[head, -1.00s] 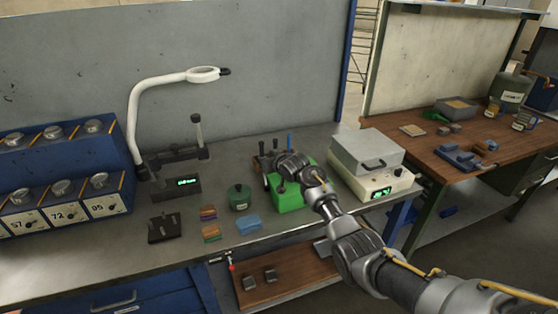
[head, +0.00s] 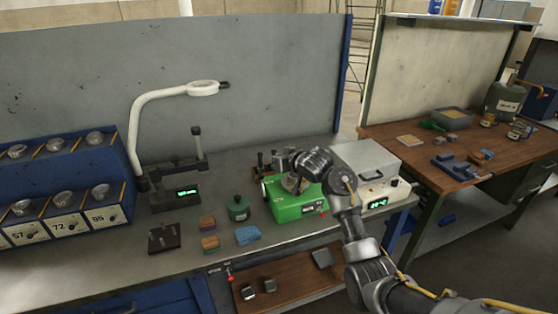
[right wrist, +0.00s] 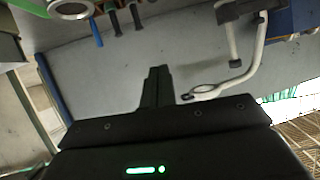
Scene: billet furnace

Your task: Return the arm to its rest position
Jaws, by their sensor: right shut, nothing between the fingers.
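My right arm comes in from the lower right in the head view, and its wrist (head: 312,165) is above the back of the green machine (head: 298,207), left of the grey-lidded furnace box (head: 365,163). The fingers of my right gripper (right wrist: 159,72) are shut and empty in the right wrist view, pointing toward the grey back panel (right wrist: 120,75). In the head view the fingers are hard to make out behind the wrist. My left gripper is not in view.
A white magnifier lamp (head: 140,130) stands left on the bench, by a small stand with a green display (head: 175,197). A green pot (head: 238,209), coloured blocks (head: 209,233) and a blue sponge-like block (head: 247,236) lie in front. A wooden bench (head: 425,160) is at right.

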